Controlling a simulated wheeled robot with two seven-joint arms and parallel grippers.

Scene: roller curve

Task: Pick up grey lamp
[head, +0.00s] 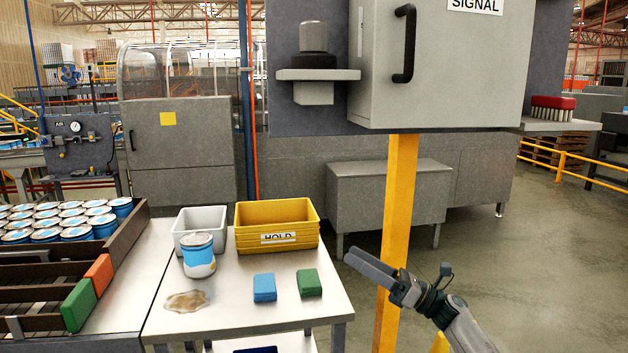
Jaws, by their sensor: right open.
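The grey lamp (314,37) is a short grey cylinder standing upright on a black round base. It sits on a small grey shelf (345,75) fixed to the dark panel left of the signal cabinet (437,75). My right gripper (356,259) is low in the picture, right of the table and in front of the yellow post. It is open and empty, well below the lamp and apart from it. My left gripper does not show.
The yellow post (398,190) stands under the signal cabinet, which has a black handle (404,43). A metal table (240,300) holds a yellow HOLD bin (277,243), a white bin (186,240), a blue-and-white can (198,262), a blue block (264,288) and a green block (309,283).

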